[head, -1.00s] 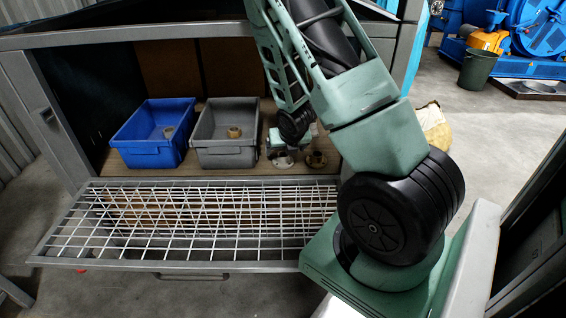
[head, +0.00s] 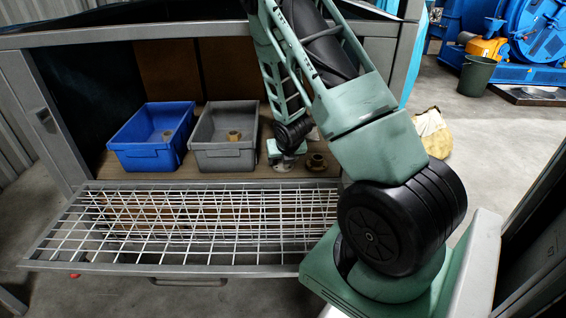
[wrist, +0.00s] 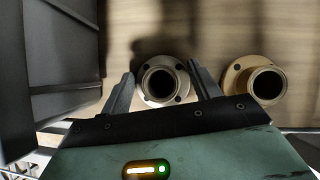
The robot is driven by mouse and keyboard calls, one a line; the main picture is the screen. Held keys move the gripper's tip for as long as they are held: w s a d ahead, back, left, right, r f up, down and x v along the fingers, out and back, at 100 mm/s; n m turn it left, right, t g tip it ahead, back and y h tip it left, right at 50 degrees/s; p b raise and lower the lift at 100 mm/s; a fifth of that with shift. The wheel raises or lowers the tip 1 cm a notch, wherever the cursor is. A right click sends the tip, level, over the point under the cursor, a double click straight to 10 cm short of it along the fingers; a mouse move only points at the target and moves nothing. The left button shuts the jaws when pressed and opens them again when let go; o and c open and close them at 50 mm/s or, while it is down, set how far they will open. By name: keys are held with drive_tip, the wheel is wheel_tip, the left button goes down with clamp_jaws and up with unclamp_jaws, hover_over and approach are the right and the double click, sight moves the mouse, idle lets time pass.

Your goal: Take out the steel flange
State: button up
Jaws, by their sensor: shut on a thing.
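The steel flange (wrist: 161,86) is a grey ring with a raised hollow neck, standing on the wooden shelf in the wrist view. My gripper (wrist: 163,88) has one finger on each side of it and is shut on it. In the head view my gripper (head: 284,157) is low at the right of the shelf, and the flange under it is mostly hidden. A brass-coloured flange (wrist: 254,82) stands just right of the gripper; it also shows in the head view (head: 316,161).
A blue bin (head: 140,161) and a grey bin (head: 222,160) stand left of the gripper, each with a small part inside. A wire-mesh flap (head: 180,258) lies open in front of the shelf. The cabinet's right post is close beside my arm.

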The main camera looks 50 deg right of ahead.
drive_tip(key=shift+r, duration=0.15)
wheel_tip(320, 180, up, 10)
drive_tip(key=p, duration=0.4)
